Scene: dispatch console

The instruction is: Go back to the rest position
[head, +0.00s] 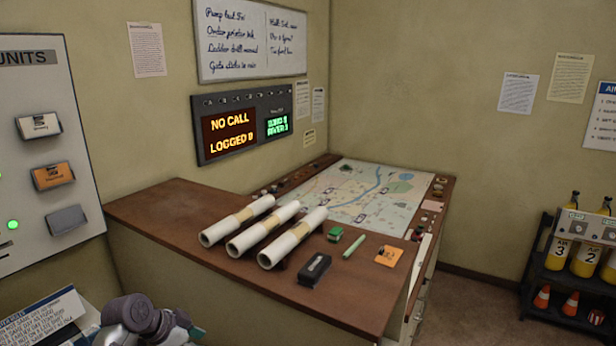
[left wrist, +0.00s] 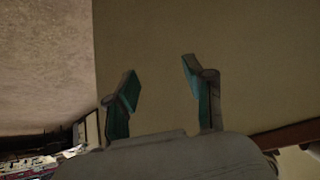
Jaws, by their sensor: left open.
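My left gripper (left wrist: 160,88) shows in the left wrist view with its two teal-padded fingers apart and nothing between them. Behind the fingers is a plain beige-brown surface. In the head view, a grey and dark part of my own arm (head: 145,318) shows at the bottom left, in front of the console's side; the gripper's fingers cannot be made out there. My right gripper is in neither view.
The brown console desk (head: 165,212) holds three white rolled tubes (head: 236,220), a black box (head: 314,270), a green object (head: 334,234) and a map (head: 360,192). A units panel (head: 45,150) stands at left. A bottle rack (head: 560,290) stands at right. Bare floor lies between desk and rack.

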